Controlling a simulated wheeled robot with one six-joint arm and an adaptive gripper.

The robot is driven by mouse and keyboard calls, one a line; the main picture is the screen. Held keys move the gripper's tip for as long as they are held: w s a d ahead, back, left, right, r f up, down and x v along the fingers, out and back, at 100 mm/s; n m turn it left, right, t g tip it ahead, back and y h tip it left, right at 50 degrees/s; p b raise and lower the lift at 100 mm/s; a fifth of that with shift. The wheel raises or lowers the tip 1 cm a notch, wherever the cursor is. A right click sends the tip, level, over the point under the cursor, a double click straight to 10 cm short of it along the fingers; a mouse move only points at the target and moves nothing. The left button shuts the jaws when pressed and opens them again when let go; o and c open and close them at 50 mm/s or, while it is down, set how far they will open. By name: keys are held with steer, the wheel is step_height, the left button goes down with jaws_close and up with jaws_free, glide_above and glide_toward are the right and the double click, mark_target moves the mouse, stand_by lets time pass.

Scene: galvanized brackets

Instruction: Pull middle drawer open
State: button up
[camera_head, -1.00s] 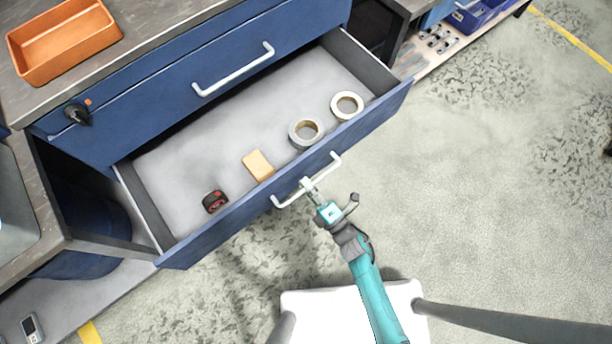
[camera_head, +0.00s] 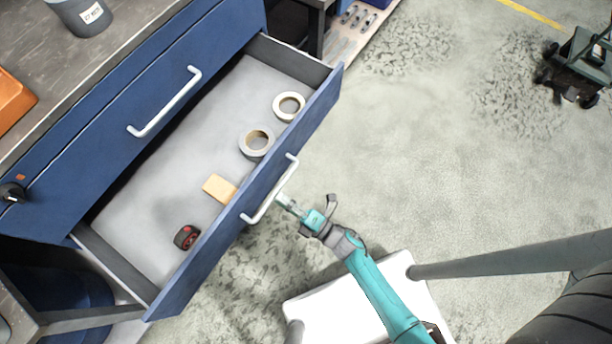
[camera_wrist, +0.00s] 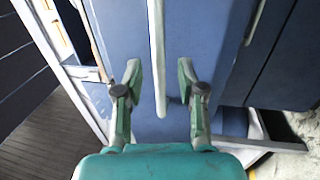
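The open blue drawer (camera_head: 225,235) stands pulled far out below a closed drawer (camera_head: 115,110) with its own pale handle. The open drawer's pale bar handle (camera_head: 291,166) is on its front. My gripper (camera_head: 281,198) is at about the middle of this handle, very close to it; contact is unclear in the head view. In the wrist view, the fingers of my gripper (camera_wrist: 159,75) are spread apart, with a pale bar (camera_wrist: 157,40) showing between them and gaps on both sides.
The open drawer holds two tape rolls (camera_head: 257,142) (camera_head: 289,106), a tan block (camera_head: 219,188) and a small black-and-red item (camera_head: 186,237). A green cart (camera_head: 585,62) stands far right. The floor (camera_head: 430,140) right of the drawer is clear.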

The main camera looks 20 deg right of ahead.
steer(key=v, duration=0.8)
steer(key=shift+s, duration=0.2)
steer(key=shift+d, duration=0.1)
stand_by(0.4)
